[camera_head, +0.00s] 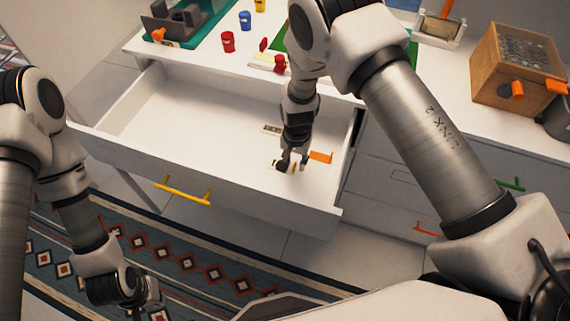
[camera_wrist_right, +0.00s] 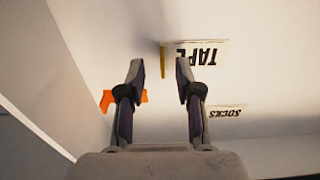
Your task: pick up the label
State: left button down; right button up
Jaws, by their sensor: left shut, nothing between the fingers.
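A flat label reading TAPE (camera_wrist_right: 203,53) lies on the white drawer floor, upside down in the right wrist view. A smaller label reading SOCKS (camera_wrist_right: 226,111) lies apart from it; it also shows in the head view (camera_head: 272,129). My right gripper (camera_head: 289,166) reaches down into the open drawer. Its fingers (camera_wrist_right: 161,72) are apart with nothing held between them. The TAPE label is just right of the fingertips in the wrist view. My left gripper (camera_head: 143,297) is shut and empty, low over the rug.
An orange piece (camera_head: 320,157) lies beside my right gripper, and a thin yellow piece (camera_wrist_right: 162,60) shows between its fingertips. The drawer (camera_head: 180,110) is otherwise mostly clear. Small cups (camera_head: 228,42) and a wooden box (camera_head: 515,65) stand on the counter behind.

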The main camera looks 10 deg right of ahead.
jog(key=f, duration=0.2)
jog(key=shift+w+f, duration=0.35)
jog(key=shift+s+r, duration=0.15)
jog(key=shift+r, duration=0.05)
jog(key=c, duration=0.4)
grip_shut()
notch_tip(320, 180, up, 10)
jog(key=shift+b, duration=0.3)
